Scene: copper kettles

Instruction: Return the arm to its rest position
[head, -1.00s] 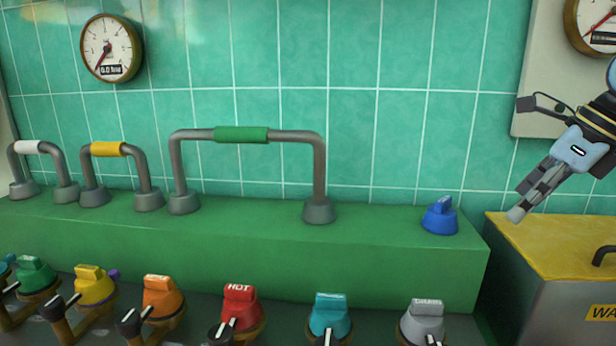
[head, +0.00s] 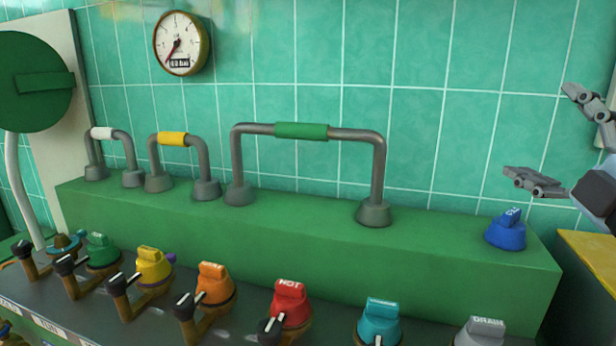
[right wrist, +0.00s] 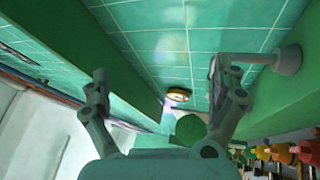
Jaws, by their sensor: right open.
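My right gripper (head: 538,130) is at the right edge of the head view. Its two grey fingers are spread wide, with nothing between them. It is in the air, above and to the right of the blue knob (head: 505,230) on the green ledge (head: 440,245), and apart from it. In the right wrist view, the gripper's fingers (right wrist: 160,70) are also spread and empty, with tiles beyond. My left gripper is in neither view.
Grey pipe handles with white (head: 101,133), yellow (head: 172,138) and green (head: 301,131) sleeves stand on the ledge. Several coloured valve knobs, including a red one (head: 289,300), line the front. A yellow-topped box (head: 590,260) is at right. A gauge (head: 182,43) hangs on the wall.

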